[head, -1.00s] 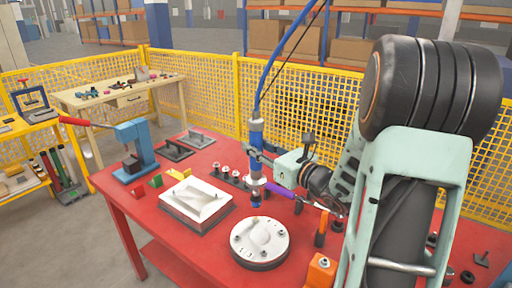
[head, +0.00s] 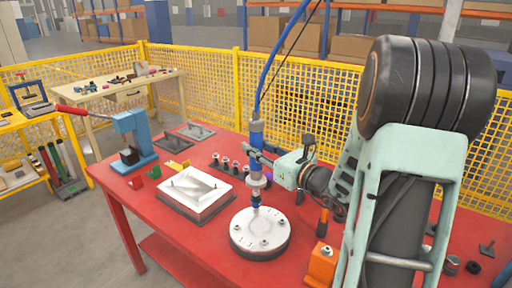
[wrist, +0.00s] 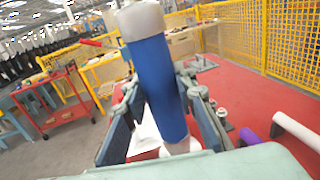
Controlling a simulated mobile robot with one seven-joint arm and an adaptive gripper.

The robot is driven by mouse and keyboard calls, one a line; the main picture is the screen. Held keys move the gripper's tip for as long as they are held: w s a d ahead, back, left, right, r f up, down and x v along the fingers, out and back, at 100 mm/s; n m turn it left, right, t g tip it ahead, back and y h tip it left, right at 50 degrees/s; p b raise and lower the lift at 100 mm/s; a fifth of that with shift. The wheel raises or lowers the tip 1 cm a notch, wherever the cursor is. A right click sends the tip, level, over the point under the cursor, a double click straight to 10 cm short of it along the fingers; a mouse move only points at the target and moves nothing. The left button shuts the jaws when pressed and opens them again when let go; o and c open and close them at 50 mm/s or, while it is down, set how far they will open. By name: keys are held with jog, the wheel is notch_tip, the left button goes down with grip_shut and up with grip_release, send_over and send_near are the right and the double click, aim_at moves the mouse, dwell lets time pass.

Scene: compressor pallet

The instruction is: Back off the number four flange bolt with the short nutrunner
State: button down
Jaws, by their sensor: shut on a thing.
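The short nutrunner is an upright blue cylinder with a grey cap and a metal collar (head: 256,140); a blue hose rises from its top. My gripper (head: 259,152) is shut around its body. In the wrist view the nutrunner (wrist: 155,75) stands between both jaws, its lower end partly hidden. The flange (head: 258,248) is a round pale disc with several bolts around its top, lying on the red table. The nutrunner's lower tip shows over the far part of the flange; I cannot tell if it touches a bolt. I cannot read which bolt is number four.
A white rectangular casting (head: 197,193) lies left of the flange, with a blue press (head: 132,140) beyond. An orange block (head: 321,264) sits to the right. Several small fittings stand behind. A yellow mesh fence (head: 200,85) runs behind the red table (head: 128,205).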

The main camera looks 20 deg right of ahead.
jog(key=shift+f+b, duration=1.15)
dwell(0.7)
jog(key=shift+s+a+f, duration=0.1)
jog(key=shift+s+f, duration=0.15)
jog(key=shift+f, duration=0.05)
dwell(1.2)
jog(key=shift+r, duration=0.1)
jog(key=shift+w+r+p, duration=0.25)
jog(key=shift+r+p, duration=0.65)
jog(key=shift+r, duration=0.2)
jog(key=shift+r+p, duration=0.9)
jog(key=shift+r, duration=0.6)
